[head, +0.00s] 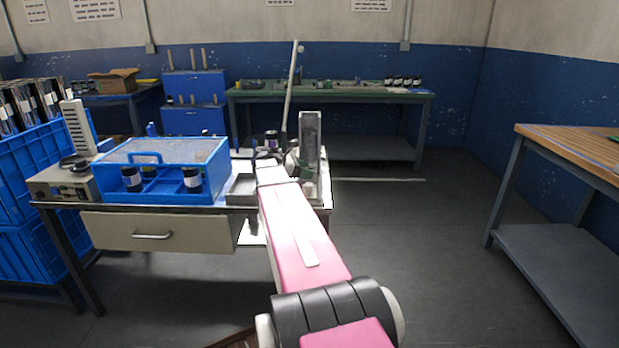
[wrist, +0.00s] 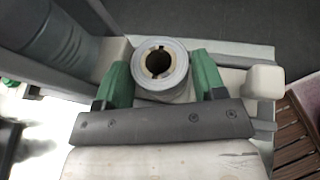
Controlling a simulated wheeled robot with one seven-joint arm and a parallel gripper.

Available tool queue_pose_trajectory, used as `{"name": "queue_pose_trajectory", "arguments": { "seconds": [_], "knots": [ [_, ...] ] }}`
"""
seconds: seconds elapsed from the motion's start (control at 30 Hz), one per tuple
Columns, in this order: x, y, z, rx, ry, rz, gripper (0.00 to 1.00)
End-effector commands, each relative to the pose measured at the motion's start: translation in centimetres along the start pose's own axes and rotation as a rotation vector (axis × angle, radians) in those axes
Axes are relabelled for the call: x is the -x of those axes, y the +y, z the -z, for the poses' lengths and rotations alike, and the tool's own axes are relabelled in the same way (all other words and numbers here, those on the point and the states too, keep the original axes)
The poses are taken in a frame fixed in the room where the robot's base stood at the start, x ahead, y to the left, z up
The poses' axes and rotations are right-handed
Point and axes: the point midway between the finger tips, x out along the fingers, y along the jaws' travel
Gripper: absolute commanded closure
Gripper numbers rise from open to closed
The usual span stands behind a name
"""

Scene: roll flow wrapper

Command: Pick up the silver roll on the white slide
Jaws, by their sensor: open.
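The silver roll (wrist: 178,87) shows in the wrist view as a grey ring-ended cylinder with a dark notched bore, its end facing the camera. My gripper (wrist: 162,76) is open, with one green finger on each side of the roll. The roll is between the fingers; I cannot tell whether either touches it. A pale grey-white surface (wrist: 236,52), perhaps the slide, shows behind the roll. In the head view my pink arm reaches to the right end of the bench and hides most of the gripper and the roll.
A grey upright machine part (head: 310,132) stands close by the gripper. A blue tray (head: 165,172) with dark jars is on the bench at left, above a drawer (head: 155,232). A wood-topped table (head: 575,150) stands at right. The floor between is clear.

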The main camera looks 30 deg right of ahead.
Motion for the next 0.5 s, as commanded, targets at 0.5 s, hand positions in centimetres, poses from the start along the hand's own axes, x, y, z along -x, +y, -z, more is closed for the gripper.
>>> {"name": "queue_pose_trajectory", "arguments": {
  "seconds": [0.5],
  "knots": [
    [0.11, 0.00, -0.15, -0.001, -0.001, 0.000, 0.70]
  ]
}}
